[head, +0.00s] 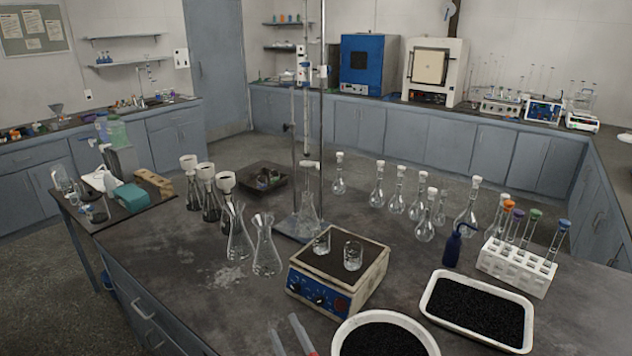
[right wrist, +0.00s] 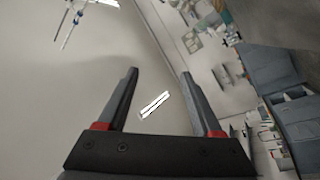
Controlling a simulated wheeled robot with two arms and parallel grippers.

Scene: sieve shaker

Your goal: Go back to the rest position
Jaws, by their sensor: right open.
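My right gripper (head: 283,325) shows only at the bottom edge of the head view, as two grey fingers, one with a red part. It is in front of the bench's hot plate and left of the round white tray. In the right wrist view my right gripper (right wrist: 159,72) is open, its two grey fingers wide apart with nothing held between them. That view looks onto pale surfaces and part of the room, tilted. My left gripper is not in view.
The hot plate (head: 338,275) carries two small beakers. A round tray (head: 425,340) and a rectangular tray (head: 428,305) of black grains stand at the front right, near a white tube rack (head: 515,268). Several flasks stand behind. The bench's left front (head: 170,290) is clear.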

